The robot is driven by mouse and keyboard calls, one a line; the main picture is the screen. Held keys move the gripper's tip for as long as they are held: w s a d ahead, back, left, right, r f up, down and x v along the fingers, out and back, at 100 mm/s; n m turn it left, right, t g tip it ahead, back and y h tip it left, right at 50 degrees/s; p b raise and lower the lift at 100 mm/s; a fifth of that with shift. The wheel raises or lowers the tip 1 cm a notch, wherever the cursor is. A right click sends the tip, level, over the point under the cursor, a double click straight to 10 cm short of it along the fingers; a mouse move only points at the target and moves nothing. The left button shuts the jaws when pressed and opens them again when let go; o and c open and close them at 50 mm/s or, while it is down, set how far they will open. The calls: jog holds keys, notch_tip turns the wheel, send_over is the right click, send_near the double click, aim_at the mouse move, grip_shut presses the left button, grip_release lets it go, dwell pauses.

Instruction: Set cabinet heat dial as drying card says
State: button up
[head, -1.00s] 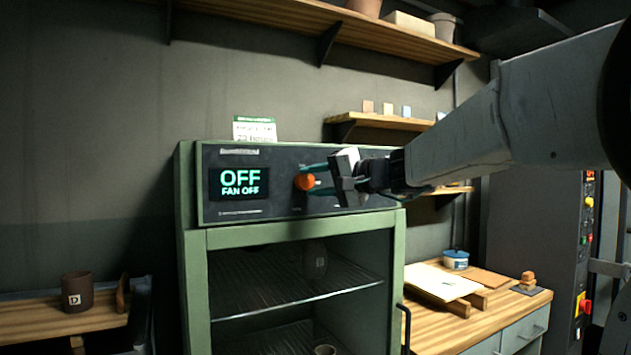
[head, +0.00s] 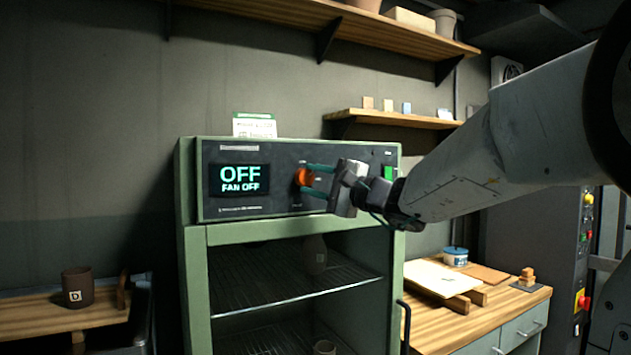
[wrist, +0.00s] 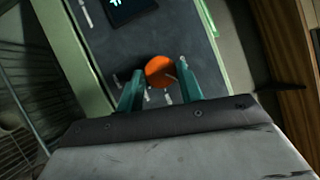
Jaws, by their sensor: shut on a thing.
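The orange heat dial (head: 303,178) is on the dark control panel (head: 285,205) of the green drying cabinet (head: 190,240). My gripper (head: 306,180) reaches in from the right, shut on the dial with one teal finger above and one below it. In the wrist view, the dial (wrist: 160,71) shows between the fingertips. The display (head: 240,180) left of the dial reads OFF and FAN OFF. The drying card (head: 254,126), white with a green top band, stands on the cabinet. Its writing is too blurred to read surely. The dial's scale is not legible.
A green switch (head: 388,172) is at the panel's right end. Below, the cabinet is open-fronted, with a vase (head: 315,255) on a wire rack (head: 300,286). A wooden bench (head: 480,320) stands to the right. A small shelf (head: 390,117) is on the wall behind.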

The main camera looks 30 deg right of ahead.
dwell(0.3)
jog(key=o, duration=1)
jog(key=v, duration=0.8)
